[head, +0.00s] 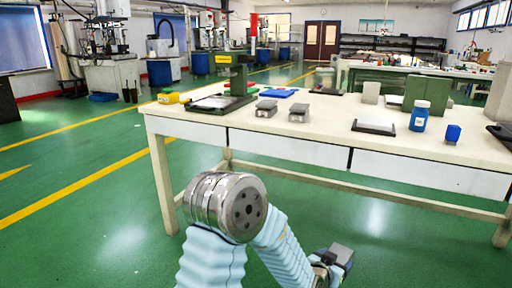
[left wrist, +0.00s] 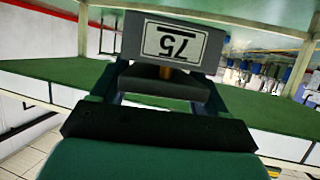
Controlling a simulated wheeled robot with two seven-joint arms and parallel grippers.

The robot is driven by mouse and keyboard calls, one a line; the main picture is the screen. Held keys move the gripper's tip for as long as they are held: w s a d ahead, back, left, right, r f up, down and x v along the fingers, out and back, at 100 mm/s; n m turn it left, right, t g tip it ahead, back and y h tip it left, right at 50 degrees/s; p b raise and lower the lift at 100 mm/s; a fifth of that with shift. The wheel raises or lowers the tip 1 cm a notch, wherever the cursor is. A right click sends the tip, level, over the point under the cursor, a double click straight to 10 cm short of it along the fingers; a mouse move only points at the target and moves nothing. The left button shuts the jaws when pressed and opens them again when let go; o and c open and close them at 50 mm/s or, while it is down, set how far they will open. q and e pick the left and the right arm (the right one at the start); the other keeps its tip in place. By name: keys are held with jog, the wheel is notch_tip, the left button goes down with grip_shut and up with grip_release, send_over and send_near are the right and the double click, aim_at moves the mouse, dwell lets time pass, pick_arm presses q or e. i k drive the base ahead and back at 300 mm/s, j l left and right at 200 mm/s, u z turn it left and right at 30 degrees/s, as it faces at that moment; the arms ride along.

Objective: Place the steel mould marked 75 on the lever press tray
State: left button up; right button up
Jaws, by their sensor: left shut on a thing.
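The steel mould marked 75 is a grey block in the left wrist view (left wrist: 129,38), its white label upside down. My left gripper (left wrist: 160,82) is shut on it. In the head view the left gripper (head: 328,264) holds the grey mould (head: 342,255) low over the green floor, in front of the table and below its top. The green lever press (head: 238,75) stands at the table's left end, with a dark, flat tray (head: 217,105) at its foot. The gripper is well apart from the press. My right gripper is not in view.
The cream table (head: 325,125) spans the middle and right. Two grey moulds (head: 266,108) (head: 299,112), a blue mat (head: 279,93), a dark-edged plate (head: 374,127) and a blue bottle (head: 419,116) stand on it. Its front edge lies between the gripper and the press.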

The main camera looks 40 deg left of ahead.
aim_at(214, 101)
jog(key=j, duration=0.65)
jog(key=k+j, duration=0.15)
jog(key=j, duration=1.15)
jog(key=k+j, duration=0.1)
jog(key=j, duration=0.55)
jog(key=z, duration=0.05)
